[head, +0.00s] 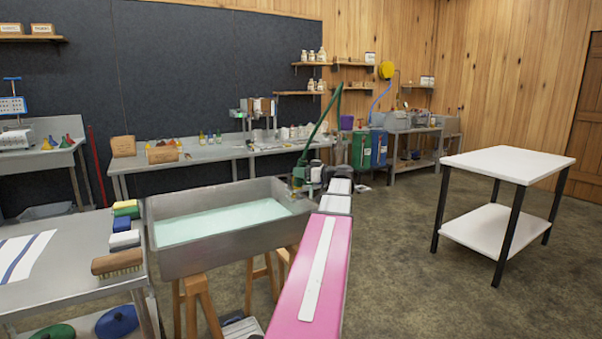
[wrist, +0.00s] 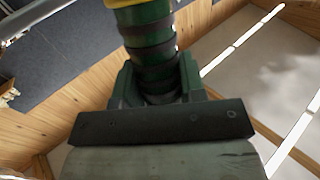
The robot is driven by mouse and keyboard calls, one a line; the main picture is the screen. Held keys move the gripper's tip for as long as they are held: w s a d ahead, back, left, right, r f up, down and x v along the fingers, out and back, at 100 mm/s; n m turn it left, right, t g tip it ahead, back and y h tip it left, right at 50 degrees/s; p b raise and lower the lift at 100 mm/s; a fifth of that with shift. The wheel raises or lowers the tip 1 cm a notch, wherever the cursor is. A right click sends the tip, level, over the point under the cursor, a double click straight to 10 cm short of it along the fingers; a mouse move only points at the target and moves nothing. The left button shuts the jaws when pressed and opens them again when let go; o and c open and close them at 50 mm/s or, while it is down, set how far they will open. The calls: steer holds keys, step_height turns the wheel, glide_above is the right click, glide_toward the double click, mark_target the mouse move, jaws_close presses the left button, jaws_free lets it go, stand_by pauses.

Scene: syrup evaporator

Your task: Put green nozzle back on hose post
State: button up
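The green nozzle (wrist: 150,50) fills the top middle of the wrist view, with dark ribbed bands and a yellow part at its upper end. My gripper (wrist: 158,80) has one finger on each side of it and is closed around its body. In the head view my gripper (head: 303,176) is at the far end of my pink arm, over the right rim of the steel basin. I cannot pick out the hose post for certain.
The steel basin (head: 172,255) with pale green liquid stands on wooden legs. A steel table (head: 60,280) with a brush (head: 117,263) and sponges is left of it. A white table (head: 508,163) stands right. Benches line the back wall. Floor between is clear.

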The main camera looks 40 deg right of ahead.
mark_target(302, 161)
steer(key=o, duration=0.3)
steer(key=shift+c, duration=1.2)
steer(key=shift+g+h, duration=0.3)
steer(key=shift+g, duration=0.3)
jaws_close()
steer(key=shift+n+g+h, duration=0.3)
steer(key=shift+h, duration=0.1)
steer(key=shift+d, duration=0.15)
steer(key=shift+r, duration=0.1)
steer(key=shift+d+r, duration=0.1)
steer(key=shift+r, duration=1.7)
steer(key=shift+a+r, duration=0.2)
steer(key=shift+r, duration=1.25)
